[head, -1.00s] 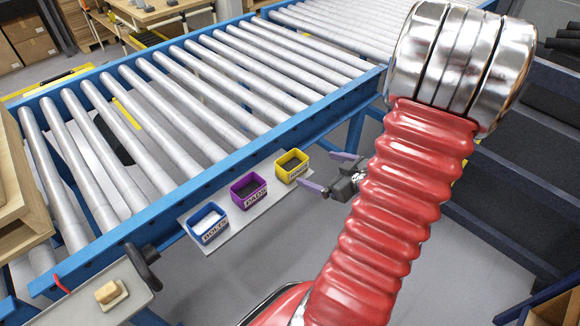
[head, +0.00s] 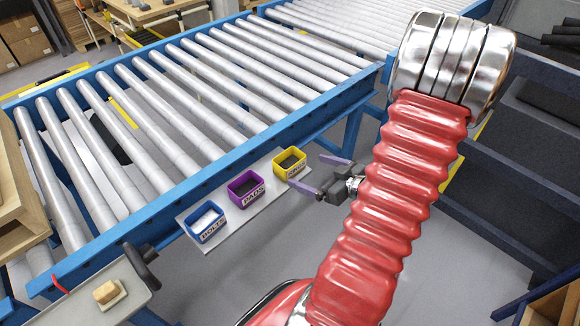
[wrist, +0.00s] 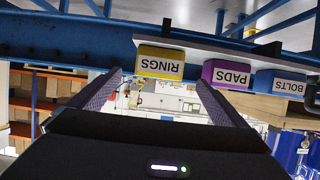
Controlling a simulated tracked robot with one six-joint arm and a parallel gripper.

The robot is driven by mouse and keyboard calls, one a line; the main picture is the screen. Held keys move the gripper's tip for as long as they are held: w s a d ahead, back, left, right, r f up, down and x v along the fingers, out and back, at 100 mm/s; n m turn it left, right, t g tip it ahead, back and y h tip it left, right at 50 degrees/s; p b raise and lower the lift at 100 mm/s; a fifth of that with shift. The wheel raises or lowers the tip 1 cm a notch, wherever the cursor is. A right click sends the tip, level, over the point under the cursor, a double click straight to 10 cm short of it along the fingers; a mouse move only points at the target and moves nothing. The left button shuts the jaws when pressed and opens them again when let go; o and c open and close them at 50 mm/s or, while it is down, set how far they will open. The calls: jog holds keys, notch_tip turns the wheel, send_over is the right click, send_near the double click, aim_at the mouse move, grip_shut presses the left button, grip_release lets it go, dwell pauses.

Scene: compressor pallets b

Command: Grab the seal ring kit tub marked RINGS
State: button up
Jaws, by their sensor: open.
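The yellow RINGS tub (head: 290,163) stands at the right end of a narrow shelf on the conveyor's side, its label partly hidden by a finger in the head view. In the wrist view, which is upside down, the RINGS tub (wrist: 160,62) shows its label, just beyond the fingertips and between their lines. My gripper (head: 318,174) is open and empty, with its fingers pointing at the tub from the right. In the wrist view my gripper (wrist: 157,80) has its two fingers wide apart. I cannot tell whether a fingertip touches the tub.
The purple PADS tub (head: 247,188) and the blue BOLTS tub (head: 206,222) stand left of it on the same shelf (head: 225,213). The blue-framed roller conveyor (head: 200,182) runs behind. The grey floor before the shelf is clear.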

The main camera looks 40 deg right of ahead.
send_near(285, 162)
jog(key=shift+x, duration=1.4)
jog(key=shift+w, duration=0.1)
jog(key=shift+x, duration=2.5)
jog(key=shift+c, duration=0.2)
jog(key=c, duration=1.2)
jog(key=shift+r, duration=0.25)
jog(key=shift+c, duration=0.2)
notch_tip(285, 162, up, 10)
jog(key=shift+f, duration=0.15)
